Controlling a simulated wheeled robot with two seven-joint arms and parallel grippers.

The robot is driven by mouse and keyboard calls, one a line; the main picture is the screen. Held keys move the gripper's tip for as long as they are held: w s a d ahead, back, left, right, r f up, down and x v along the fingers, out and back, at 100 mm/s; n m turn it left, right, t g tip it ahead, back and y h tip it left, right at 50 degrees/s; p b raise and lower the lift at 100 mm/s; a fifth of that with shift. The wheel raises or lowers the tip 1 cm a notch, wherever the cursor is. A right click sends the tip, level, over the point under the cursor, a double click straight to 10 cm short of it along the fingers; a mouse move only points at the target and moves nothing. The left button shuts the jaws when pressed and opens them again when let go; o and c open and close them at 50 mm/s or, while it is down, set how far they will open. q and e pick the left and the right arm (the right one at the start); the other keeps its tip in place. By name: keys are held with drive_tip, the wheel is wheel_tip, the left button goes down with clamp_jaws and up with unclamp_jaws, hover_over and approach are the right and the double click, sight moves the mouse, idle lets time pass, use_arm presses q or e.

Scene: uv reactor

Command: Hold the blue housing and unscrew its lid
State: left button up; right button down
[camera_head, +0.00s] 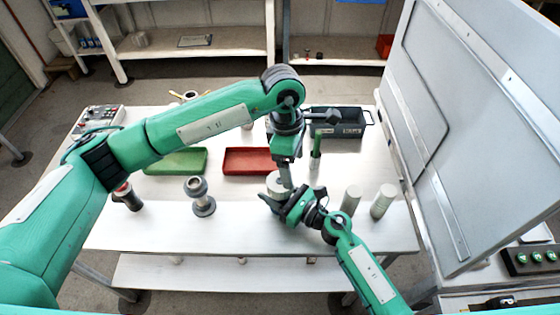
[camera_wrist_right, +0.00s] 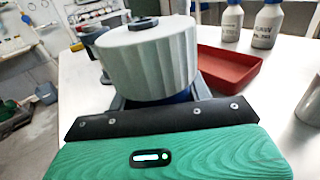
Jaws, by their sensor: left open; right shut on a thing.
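The lid (camera_wrist_right: 150,60) is a wide, pale, ribbed cap with a dark piece on its top. It sits upright on the blue housing (camera_wrist_right: 180,97), of which only a small strip shows below it. My right gripper (camera_wrist_right: 160,98) is shut around the housing under the lid. In the head view the pale lid (camera_head: 274,183) shows in front of my right gripper (camera_head: 279,199). My left gripper (camera_head: 286,184) points down from above at the lid and is open. Whether its fingers touch the lid is hard to tell.
On the white table stand a red tray (camera_head: 247,167), a green tray (camera_head: 177,162), a dark bin (camera_head: 338,130) and a grey metal fitting (camera_head: 200,196). Two pale cylinders (camera_head: 383,201) stand right of my right gripper. A large grey panel (camera_head: 450,110) rises at the right.

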sight(280, 183)
use_arm(q)
drive_tip(key=m, duration=0.1)
drive_tip(key=a+m, duration=0.1)
drive_tip(key=m, duration=0.3)
drive_tip(key=shift+w+a+f+t+y, duration=0.2)
drive_tip(key=shift+w+f+t+y, duration=0.1)
drive_tip(key=shift+t, duration=0.1)
drive_tip(key=m, duration=0.1)
drive_tip(key=a+m, duration=0.1)
drive_tip(key=m, duration=0.2)
drive_tip(key=shift+w+a+f+m+t+y, duration=0.1)
drive_tip(key=shift+a+f+m+t+y, duration=0.1)
drive_tip(key=shift+f+m+t+y, duration=0.15)
drive_tip(key=shift+f, duration=3.9)
